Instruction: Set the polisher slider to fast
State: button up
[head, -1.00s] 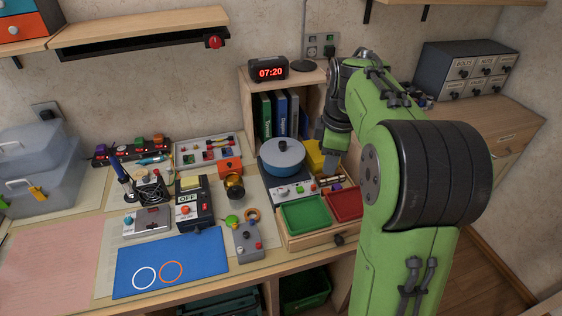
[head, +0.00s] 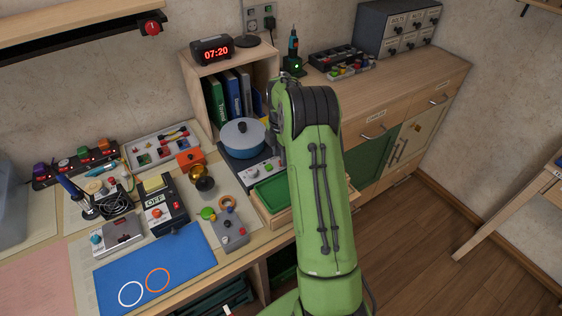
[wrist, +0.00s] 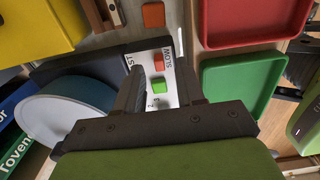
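The polisher (head: 240,138) has a blue-grey round disc on a dark base with a light control panel (head: 252,171). In the wrist view the disc (wrist: 65,125) is at the left. The panel (wrist: 143,60) shows between my fingers, with the word SLOW at its right and part of another word, "ST", at its left. On it are an orange-red block (wrist: 158,62) and a green block (wrist: 160,87); I cannot tell which is the slider knob. My gripper (wrist: 159,85) is open over the panel, its fingers apart on either side of it. My arm hides the gripper in the head view.
A green tray (wrist: 242,85) and a red tray (wrist: 255,20) lie right of the panel in the wrist view. A yellow bin (wrist: 38,28) is at upper left. A wooden shelf with binders (head: 232,95) and a clock (head: 212,49) stands behind the polisher.

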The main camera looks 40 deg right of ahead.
notch_tip(320, 180, down, 2)
jog(key=shift+f, duration=0.1)
grip_shut()
dwell(0.4)
